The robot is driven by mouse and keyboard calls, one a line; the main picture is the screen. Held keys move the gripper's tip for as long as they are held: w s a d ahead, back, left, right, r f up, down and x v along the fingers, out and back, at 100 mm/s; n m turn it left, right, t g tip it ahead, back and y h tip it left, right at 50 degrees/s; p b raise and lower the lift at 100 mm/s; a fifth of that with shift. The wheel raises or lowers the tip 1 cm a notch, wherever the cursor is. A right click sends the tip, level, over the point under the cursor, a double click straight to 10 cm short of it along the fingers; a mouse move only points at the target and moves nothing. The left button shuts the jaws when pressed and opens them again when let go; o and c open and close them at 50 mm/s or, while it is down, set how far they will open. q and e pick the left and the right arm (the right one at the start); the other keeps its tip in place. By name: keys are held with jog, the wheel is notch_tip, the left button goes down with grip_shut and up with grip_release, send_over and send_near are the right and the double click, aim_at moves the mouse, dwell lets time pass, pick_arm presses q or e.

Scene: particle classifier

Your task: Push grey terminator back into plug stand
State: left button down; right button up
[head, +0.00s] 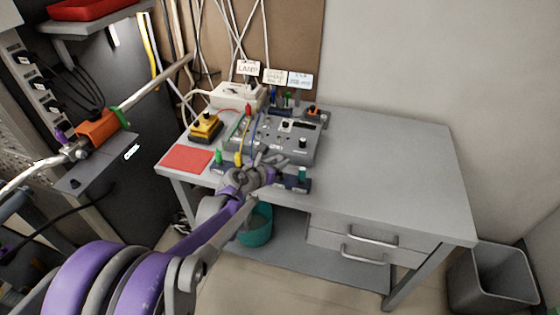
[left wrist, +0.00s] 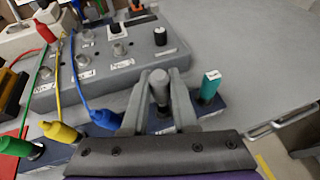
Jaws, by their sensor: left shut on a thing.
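The plug stand (head: 291,185) is a dark blue bar along the front of the desk; it also shows in the left wrist view (left wrist: 62,152). The grey terminator (left wrist: 159,87) stands between the fingers of my left gripper (left wrist: 160,96), which is shut on it. It is over the stand, and I cannot tell how deep it sits. In the head view my left gripper (head: 272,164) hides it. A teal plug (left wrist: 210,86) stands to its right. Blue (left wrist: 105,118), yellow (left wrist: 60,131) and green (left wrist: 17,147) plugs are to its left. My right gripper is not in view.
A grey control box (head: 275,137) with knobs and cables stands just behind the stand. A yellow button box (head: 206,126) and a red pad (head: 187,159) are to the left. The desk (head: 390,165) is clear on the right.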

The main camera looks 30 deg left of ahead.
pick_arm(q)
jog(key=shift+f+b, duration=1.1)
jog(key=shift+f, duration=0.35)
jog(key=c, duration=0.6)
grip_release()
jog(key=p+v, duration=0.2)
jog(key=v, duration=0.9)
jog(key=shift+w, duration=0.1)
